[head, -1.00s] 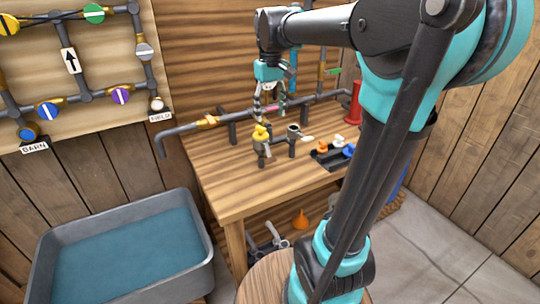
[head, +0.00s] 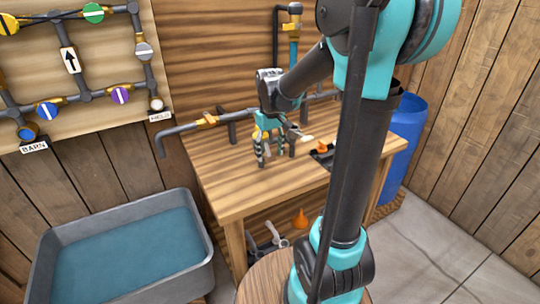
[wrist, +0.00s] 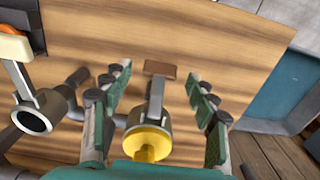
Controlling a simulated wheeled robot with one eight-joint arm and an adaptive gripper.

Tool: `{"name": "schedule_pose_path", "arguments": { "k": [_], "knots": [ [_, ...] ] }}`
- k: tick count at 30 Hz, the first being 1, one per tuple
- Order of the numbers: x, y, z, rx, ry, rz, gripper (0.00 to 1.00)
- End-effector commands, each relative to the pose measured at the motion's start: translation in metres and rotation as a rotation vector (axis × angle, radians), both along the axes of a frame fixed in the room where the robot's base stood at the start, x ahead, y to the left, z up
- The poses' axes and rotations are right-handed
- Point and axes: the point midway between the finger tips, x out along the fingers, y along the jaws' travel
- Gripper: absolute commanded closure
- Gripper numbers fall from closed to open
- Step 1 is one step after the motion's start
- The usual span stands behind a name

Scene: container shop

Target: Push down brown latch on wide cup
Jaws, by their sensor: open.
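The brown latch tab (wrist: 160,69) is at the end of a grey lever in the wrist view. The lever runs from a grey cup (wrist: 163,118) with a yellow plug (wrist: 150,142) in its mouth. My gripper (wrist: 158,80) is open, its fingers on both sides of the lever and cup, with gaps visible. In the head view my gripper (head: 268,158) is low over the bench and largely hides this cup; a bit of yellow plug shows. A second grey cup (wrist: 38,116), open and empty-looking, stands left with a cream-tipped lever (wrist: 14,48). I cannot tell which is wider.
The wooden bench (head: 225,190) carries a grey pipe (head: 180,130) behind the cups. A black tray (head: 322,155) with an orange piece lies right of my gripper. A water trough (head: 125,255) stands front left and a blue barrel (head: 405,140) right. Bare bench lies left of the cups.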

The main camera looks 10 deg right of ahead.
Motion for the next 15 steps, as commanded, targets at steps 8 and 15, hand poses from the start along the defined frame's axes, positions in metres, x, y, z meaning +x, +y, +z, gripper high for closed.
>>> {"name": "schedule_pose_path", "arguments": {
  "k": [8, 15],
  "knots": [
    [0.000, 0.000, -0.016, 0.000, 0.000, 0.000, 0.41],
    [0.000, 0.000, -0.016, 0.000, 0.000, 0.000, 0.41]
  ]
}}
